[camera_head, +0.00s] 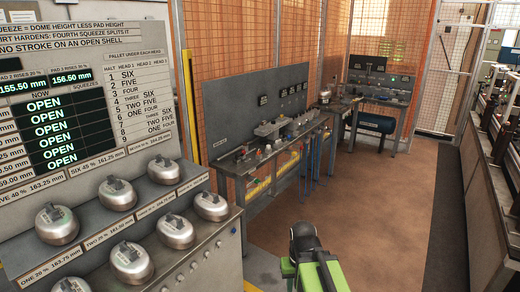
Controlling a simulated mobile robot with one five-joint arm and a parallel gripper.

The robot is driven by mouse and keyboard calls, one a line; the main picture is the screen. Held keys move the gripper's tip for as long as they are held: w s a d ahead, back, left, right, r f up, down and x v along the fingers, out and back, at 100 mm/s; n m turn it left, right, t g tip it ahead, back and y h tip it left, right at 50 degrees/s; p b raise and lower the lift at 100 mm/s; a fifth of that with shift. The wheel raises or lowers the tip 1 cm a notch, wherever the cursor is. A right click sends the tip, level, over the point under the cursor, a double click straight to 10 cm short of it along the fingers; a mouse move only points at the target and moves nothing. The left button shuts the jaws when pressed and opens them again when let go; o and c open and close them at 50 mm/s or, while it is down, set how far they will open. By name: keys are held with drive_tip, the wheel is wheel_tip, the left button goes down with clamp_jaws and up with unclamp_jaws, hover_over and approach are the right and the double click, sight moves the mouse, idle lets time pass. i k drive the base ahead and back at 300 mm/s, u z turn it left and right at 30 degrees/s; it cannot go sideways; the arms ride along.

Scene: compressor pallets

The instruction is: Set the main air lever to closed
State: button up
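I cannot make out a main air lever anywhere in the head camera view. A grey board with displays (62,137) stands at the left; several of its rows read OPEN. Part of my own arm, black and green, shows at the bottom centre. The fingers of my gripper cannot be seen, and nothing held shows.
Several metal compressor shells (117,194) sit on a grey stand at the left. A workbench (262,152) with small parts lies beyond it, and another bench (385,98) at the back. A long machine (497,160) lines the right. The brown floor (375,200) between is clear.

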sight(243, 152)
drive_tip(key=z, duration=0.6)
drive_tip(key=i, duration=2.95)
drive_tip(key=u, duration=1.15)
drive_tip(key=i, duration=0.65)
drive_tip(key=u, duration=0.5)
